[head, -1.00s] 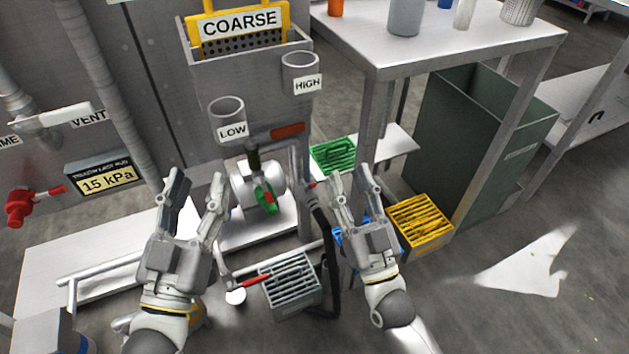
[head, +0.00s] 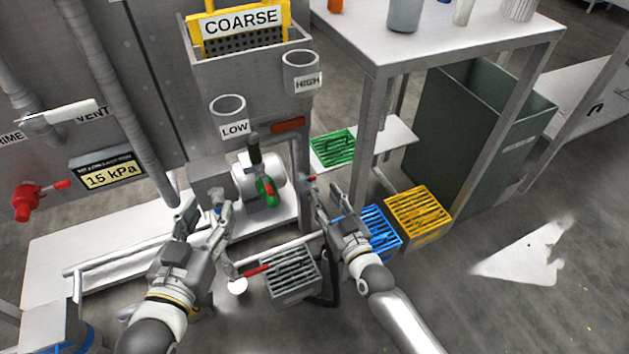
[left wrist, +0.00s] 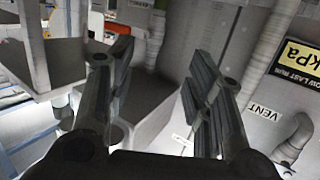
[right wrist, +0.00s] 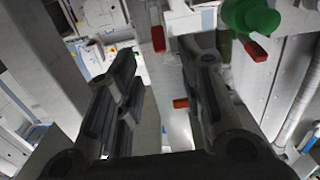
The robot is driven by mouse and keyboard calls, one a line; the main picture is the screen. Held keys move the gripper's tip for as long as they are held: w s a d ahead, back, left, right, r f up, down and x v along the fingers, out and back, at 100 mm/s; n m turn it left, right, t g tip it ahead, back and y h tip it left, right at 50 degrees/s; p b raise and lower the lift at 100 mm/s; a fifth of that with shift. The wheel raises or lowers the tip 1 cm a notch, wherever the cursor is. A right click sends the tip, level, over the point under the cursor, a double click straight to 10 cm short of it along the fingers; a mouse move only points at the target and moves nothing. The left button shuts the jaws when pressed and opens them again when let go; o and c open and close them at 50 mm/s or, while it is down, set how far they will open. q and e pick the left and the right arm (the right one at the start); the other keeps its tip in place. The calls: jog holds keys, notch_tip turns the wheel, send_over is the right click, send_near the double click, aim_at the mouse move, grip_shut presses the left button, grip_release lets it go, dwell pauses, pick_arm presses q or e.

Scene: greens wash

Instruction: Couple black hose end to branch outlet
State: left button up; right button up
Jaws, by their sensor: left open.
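A black hose (head: 331,288) shows beside the grey crate in the head view. Its upper part and end are hidden behind my right gripper or too small to tell. A vertical grey pipe (head: 298,158) with a small red handle stands right of the pump; I cannot tell which fitting is the branch outlet. My right gripper (head: 325,190) is open just below that handle. In the right wrist view its fingers (right wrist: 160,60) are apart with no hose visible between them. My left gripper (head: 205,203) is open and empty, left of the pump; its fingers (left wrist: 155,80) are apart.
The white pump (head: 248,188) with a green part stands on a white plinth. A grey crate (head: 292,283) and a red-handled pipe lie low in front. Blue (head: 378,232), yellow (head: 420,215) and green (head: 333,148) crates stand right. Floor is free at far right.

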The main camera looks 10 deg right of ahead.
aim_at(311, 179)
jog(key=b+x, duration=0.1)
jog(key=x, duration=0.5)
jog(key=shift+b, duration=0.3)
pick_arm(q)
notch_tip(311, 179, up, 9)
jog(key=d+t+h, duration=0.1)
jog(key=t+h, duration=0.1)
jog(key=t, duration=0.3)
jog(key=shift+s+d, duration=0.15)
jog(key=shift+s, duration=0.1)
pick_arm(e)
jog(key=shift+w+a, duration=0.15)
jog(key=shift+w, duration=0.25)
pick_arm(q)
jog(key=shift+r, duration=0.1)
pick_arm(e)
grip_shut()
